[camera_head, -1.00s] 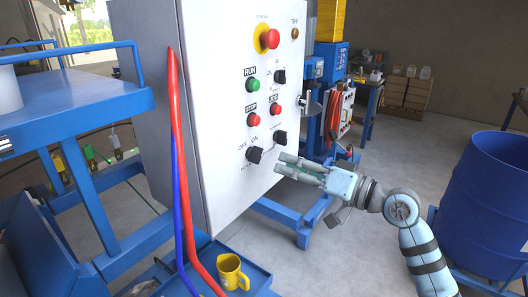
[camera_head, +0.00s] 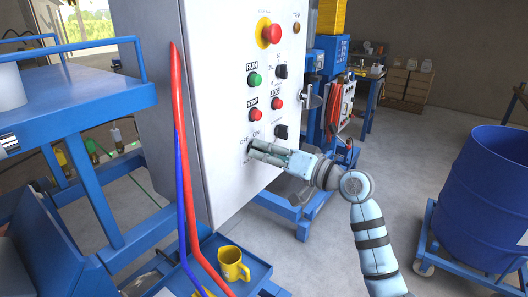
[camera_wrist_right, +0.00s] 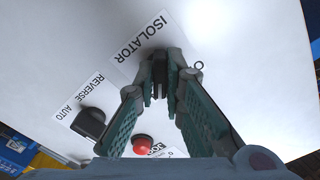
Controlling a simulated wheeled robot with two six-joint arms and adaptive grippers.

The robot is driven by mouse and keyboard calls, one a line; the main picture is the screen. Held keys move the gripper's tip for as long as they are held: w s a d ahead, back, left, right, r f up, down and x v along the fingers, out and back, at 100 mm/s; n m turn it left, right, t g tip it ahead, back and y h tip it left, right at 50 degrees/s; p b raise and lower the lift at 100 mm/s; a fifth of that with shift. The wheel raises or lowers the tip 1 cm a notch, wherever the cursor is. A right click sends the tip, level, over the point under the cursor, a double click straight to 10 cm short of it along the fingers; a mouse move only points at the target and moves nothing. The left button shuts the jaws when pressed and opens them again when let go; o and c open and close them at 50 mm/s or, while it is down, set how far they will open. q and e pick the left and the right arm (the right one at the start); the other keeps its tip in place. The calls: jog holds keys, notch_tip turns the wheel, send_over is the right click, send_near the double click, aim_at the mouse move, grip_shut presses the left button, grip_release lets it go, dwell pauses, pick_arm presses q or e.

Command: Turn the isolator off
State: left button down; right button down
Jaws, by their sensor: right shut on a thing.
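The white control panel (camera_head: 220,110) fills the middle of the head view, with the OFF/ON isolator knob low on its face. My right gripper (camera_head: 254,150) is at this knob and is shut on it, its fingers covering most of it. In the right wrist view, my right gripper (camera_wrist_right: 160,78) has its fingertips closed around the dark isolator knob (camera_wrist_right: 158,70), beside the ISOLATOR label (camera_wrist_right: 140,38). The knob's exact setting is hidden by the fingers. My left gripper cannot be made out.
Nearby are a black selector knob (camera_head: 281,131), the red STOP button (camera_head: 255,115), green RUN button (camera_head: 254,79) and red emergency button (camera_head: 271,33). Red and blue hoses (camera_head: 184,150) hang along the panel's left edge. A blue drum (camera_head: 485,200) stands right.

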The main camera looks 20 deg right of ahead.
jog(key=shift+n+b, duration=4.7)
jog(key=shift+n, duration=3.2)
jog(key=c, duration=1.7)
grip_release()
